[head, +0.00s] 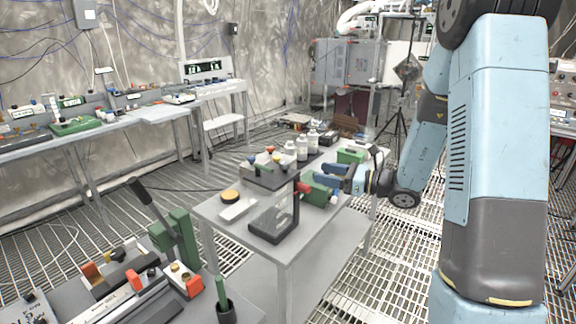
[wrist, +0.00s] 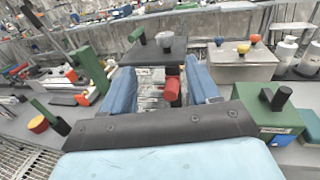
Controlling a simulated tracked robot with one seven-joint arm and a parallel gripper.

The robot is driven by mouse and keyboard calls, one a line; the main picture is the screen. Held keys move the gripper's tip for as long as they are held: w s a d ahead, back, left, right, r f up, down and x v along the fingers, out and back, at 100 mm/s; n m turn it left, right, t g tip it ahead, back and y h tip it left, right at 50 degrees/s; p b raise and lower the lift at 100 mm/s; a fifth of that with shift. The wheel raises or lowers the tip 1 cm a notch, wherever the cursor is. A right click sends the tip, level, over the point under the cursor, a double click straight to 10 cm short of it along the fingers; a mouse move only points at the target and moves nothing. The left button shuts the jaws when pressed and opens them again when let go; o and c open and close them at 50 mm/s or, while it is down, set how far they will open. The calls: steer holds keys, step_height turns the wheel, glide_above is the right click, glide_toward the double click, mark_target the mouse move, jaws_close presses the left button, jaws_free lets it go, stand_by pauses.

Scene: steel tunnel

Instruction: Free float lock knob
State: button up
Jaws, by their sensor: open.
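A red cylindrical knob (wrist: 172,90) shows between my gripper's two blue fingers in the wrist view, by a dark upright post. The head view shows a red knob (head: 303,187) on the black post (head: 295,200) of a stand with a dark base (head: 272,232). My gripper (wrist: 160,70) is open, with one finger on each side of the knob and visible gaps. In the head view my gripper (head: 318,181) reaches in from the right at knob height. The knob's far side is hidden. I cannot tell whether either finger touches it.
A green block with a black knob (wrist: 268,108) sits close right of my gripper. A grey box with coloured knobs (wrist: 240,60) and white bottles (wrist: 285,52) stand beyond. A green lever stand (head: 182,238) is at the lower left. The table's front left top (head: 222,217) has some bare room.

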mark_target(284, 162)
steer(key=shift+m+t, duration=0.3)
steer(key=x, duration=1.3)
steer(key=shift+w+a+f, duration=0.25)
steer(key=shift+w+f, duration=0.05)
steer(key=shift+w, duration=0.1)
steer(key=shift+c, duration=0.4)
